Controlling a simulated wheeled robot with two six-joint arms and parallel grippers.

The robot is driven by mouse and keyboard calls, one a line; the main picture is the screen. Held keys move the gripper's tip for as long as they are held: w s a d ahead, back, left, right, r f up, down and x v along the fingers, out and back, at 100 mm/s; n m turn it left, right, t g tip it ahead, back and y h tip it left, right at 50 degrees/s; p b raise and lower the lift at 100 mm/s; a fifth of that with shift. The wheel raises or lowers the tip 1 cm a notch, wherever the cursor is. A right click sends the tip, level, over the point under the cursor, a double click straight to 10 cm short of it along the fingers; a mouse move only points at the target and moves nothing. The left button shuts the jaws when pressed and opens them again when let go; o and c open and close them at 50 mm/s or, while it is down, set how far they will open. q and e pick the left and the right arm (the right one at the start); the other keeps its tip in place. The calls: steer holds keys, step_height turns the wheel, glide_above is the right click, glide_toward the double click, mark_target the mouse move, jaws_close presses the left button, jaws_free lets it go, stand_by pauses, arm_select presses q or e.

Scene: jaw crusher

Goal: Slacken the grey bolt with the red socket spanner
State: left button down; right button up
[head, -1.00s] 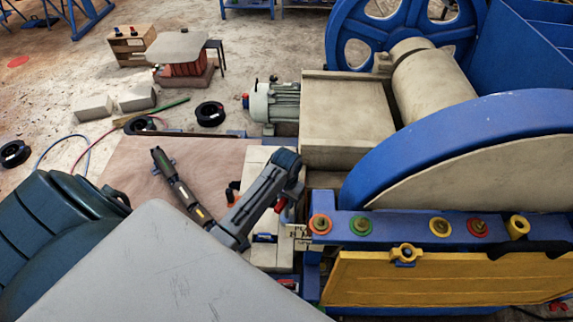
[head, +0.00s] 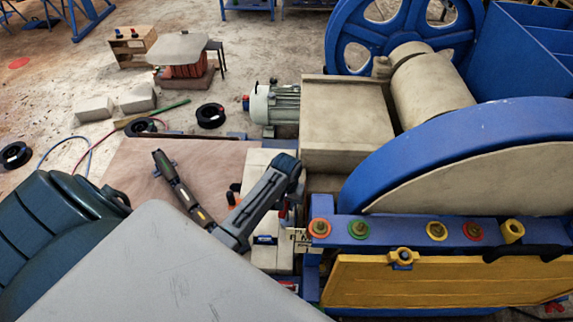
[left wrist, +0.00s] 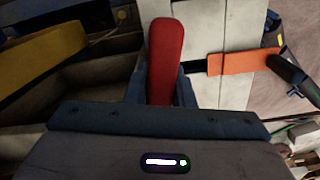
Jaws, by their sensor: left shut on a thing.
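My left gripper (head: 288,197) is at the left end of the blue beam, beside the crusher. In the left wrist view its two fingers are closed on the red handle of the socket spanner (left wrist: 167,55). Only a sliver of red shows below the gripper in the head view, and the spanner's socket end is hidden. I cannot pick out a grey bolt for certain. My right gripper is not in view.
The blue beam (head: 400,228) and yellow panel (head: 430,279) stand right of the gripper. A large blue flywheel (head: 470,137) rises behind them. A grey motor (head: 274,103) stands farther back. An orange piece (left wrist: 236,62) lies right of the spanner in the wrist view.

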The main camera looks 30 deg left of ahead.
arm_select(q)
steer(key=n, duration=0.3)
steer(key=shift+n, duration=0.4)
steer(key=n, duration=0.7)
